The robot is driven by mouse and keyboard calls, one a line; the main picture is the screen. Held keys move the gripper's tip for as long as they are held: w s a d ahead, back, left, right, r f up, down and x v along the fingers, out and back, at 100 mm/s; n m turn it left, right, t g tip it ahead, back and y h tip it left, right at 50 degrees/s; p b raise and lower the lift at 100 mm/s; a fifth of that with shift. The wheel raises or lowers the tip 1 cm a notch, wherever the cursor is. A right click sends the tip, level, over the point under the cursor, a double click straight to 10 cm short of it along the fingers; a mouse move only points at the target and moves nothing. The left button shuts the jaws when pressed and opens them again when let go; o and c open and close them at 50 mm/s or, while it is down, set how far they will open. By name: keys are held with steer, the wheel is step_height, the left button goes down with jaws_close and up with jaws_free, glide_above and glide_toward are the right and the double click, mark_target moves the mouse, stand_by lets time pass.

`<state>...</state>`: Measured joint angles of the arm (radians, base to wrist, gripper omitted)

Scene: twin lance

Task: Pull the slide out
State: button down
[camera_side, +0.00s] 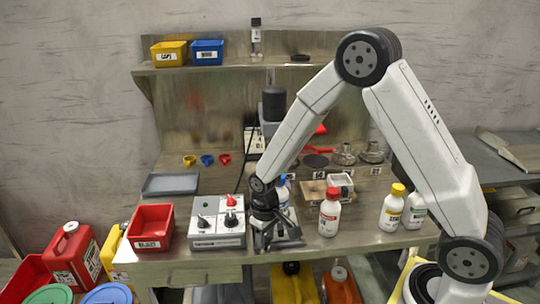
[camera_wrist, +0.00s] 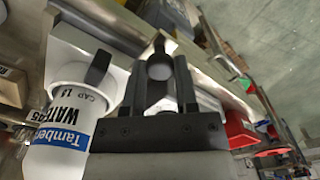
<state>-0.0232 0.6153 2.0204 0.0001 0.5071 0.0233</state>
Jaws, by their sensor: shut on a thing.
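My gripper (camera_side: 268,238) points down at the front of the bench, just right of the grey control box. In the wrist view its two dark fingers (camera_wrist: 160,88) stand either side of a round grey knob (camera_wrist: 160,67) and are shut on it. The knob appears to belong to the slide, a low metal piece (camera_side: 290,238) beneath and beside my fingers in the side view. The fingers and wrist hide much of the slide, so I cannot tell how far out it is.
The control box (camera_side: 217,240) with knobs and a red bin (camera_side: 150,228) stand left of my gripper. A red-capped bottle (camera_side: 329,212) stands to its right. A white container with a blue label (camera_wrist: 66,125) is close to the fingers in the wrist view. Two more bottles stand farther right.

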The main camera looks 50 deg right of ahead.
steer(key=shift+s+a, duration=0.4)
steer(key=shift+a, duration=0.05)
steer(key=shift+c, duration=1.9)
jaws_free()
steer(key=shift+r, duration=3.9)
